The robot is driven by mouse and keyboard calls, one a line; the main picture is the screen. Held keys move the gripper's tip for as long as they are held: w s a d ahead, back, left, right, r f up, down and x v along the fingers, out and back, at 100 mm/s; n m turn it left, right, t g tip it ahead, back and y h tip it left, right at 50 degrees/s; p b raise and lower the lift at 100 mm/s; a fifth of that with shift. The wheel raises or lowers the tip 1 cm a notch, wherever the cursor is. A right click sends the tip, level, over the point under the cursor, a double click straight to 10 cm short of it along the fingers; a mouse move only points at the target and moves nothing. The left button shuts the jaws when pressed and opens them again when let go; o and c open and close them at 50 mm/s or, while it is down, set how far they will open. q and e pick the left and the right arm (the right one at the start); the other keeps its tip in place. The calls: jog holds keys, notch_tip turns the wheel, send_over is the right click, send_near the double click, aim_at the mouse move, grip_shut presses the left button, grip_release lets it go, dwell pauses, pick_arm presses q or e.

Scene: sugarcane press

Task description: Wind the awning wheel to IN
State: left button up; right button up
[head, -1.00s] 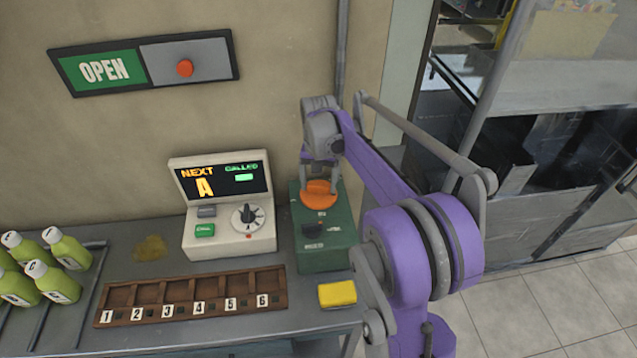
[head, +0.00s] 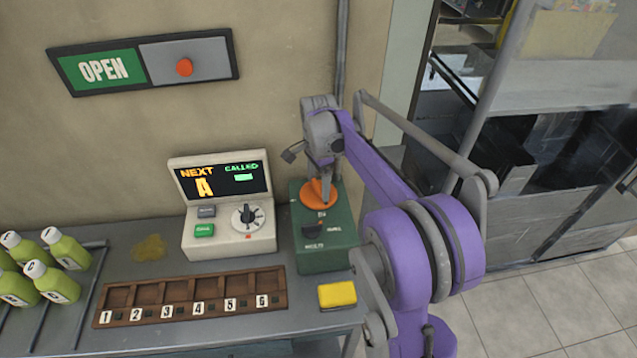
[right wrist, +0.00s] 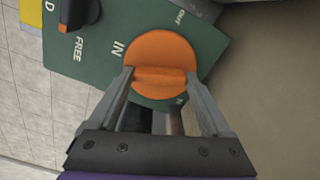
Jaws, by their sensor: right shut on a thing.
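The orange awning wheel (head: 318,193) sits on top of the green box (head: 325,258) at the right end of the counter. It also shows in the right wrist view (right wrist: 160,55), with a raised bar across it and the letters IN and OUT on the green face. My right gripper (head: 322,190) is over the wheel from above. In the right wrist view its two fingers (right wrist: 160,80) are on either side of the wheel's bar, shut on it. The wheel's pointer mark cannot be made out. My left gripper is not in view.
A black knob (head: 313,231) is on the green box, in front of the wheel. The ticket machine (head: 230,240) stands close at its left. A yellow block (head: 337,294) and a numbered wooden rack (head: 190,296) lie in front. Green bottles (head: 52,283) stand at far left.

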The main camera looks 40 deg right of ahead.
aim_at(318, 185)
jog(key=shift+m, duration=1.9)
jog(key=o, duration=1.2)
jog(key=shift+c, duration=0.2)
jog(key=shift+r, duration=0.1)
notch_tip(318, 185, up, 11)
jog(key=shift+p, duration=0.3)
